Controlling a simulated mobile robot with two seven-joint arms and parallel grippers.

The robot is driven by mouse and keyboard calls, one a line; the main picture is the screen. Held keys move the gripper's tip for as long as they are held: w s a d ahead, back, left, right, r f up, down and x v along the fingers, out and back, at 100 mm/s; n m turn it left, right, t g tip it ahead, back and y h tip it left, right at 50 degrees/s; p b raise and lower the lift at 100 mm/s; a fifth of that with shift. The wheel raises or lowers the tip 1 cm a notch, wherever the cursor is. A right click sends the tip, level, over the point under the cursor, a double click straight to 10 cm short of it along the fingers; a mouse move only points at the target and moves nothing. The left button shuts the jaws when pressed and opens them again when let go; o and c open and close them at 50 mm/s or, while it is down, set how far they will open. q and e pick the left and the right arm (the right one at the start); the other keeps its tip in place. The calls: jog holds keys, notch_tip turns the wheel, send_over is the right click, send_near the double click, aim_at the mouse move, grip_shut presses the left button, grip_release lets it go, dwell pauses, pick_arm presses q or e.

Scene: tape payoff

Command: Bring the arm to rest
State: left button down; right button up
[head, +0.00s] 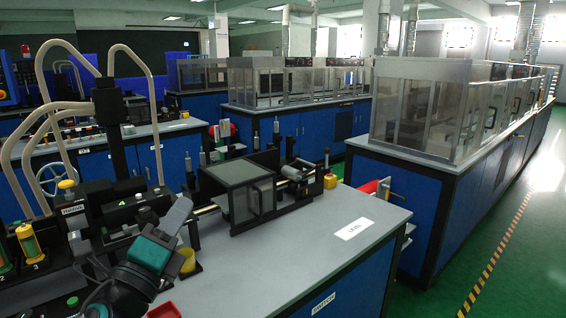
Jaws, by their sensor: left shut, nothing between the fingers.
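My left gripper (178,214) is in the lower left of the head view, at the end of my dark and teal arm. Its grey fingers are shut with nothing between them and point up and to the right. It appears in front of the black tape machine (75,208) on the grey bench top (290,262). A yellow cup-like part (187,262) shows just right of the arm. I cannot tell whether the gripper touches the machine. My right gripper is not in view.
A clear-sided black box (247,195) stands on the bench to the right of the gripper. Yellow-topped cylinders (30,243) stand at the far left, and a red tray (163,310) lies at the bottom edge.

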pick_arm(q)
jog(key=s+a+f+n+g+y, duration=0.3)
jog(key=s+f+n+g+y, duration=0.15)
jog(key=f+n, duration=0.5)
jog(key=s+a+f+n+g+y, duration=0.4)
jog(key=s+f+n+g, duration=0.15)
jog(key=f+n, duration=0.4)
jog(key=s+d+f+n+g+h, duration=0.1)
jog(key=s+d+f+n+g, duration=0.25)
jog(key=s, duration=0.55)
jog(key=s+f+n+g+h, duration=0.2)
jog(key=s+f+n+g, duration=0.15)
jog(key=s+f, duration=0.4)
jog(key=w+d+f+t+h, duration=0.1)
jog(key=w+d+f+t, duration=0.1)
jog(key=w+f+t, duration=0.4)
jog(key=shift+d+f+m, duration=0.4)
jog(key=shift+f, duration=0.3)
jog(key=shift+w, duration=0.1)
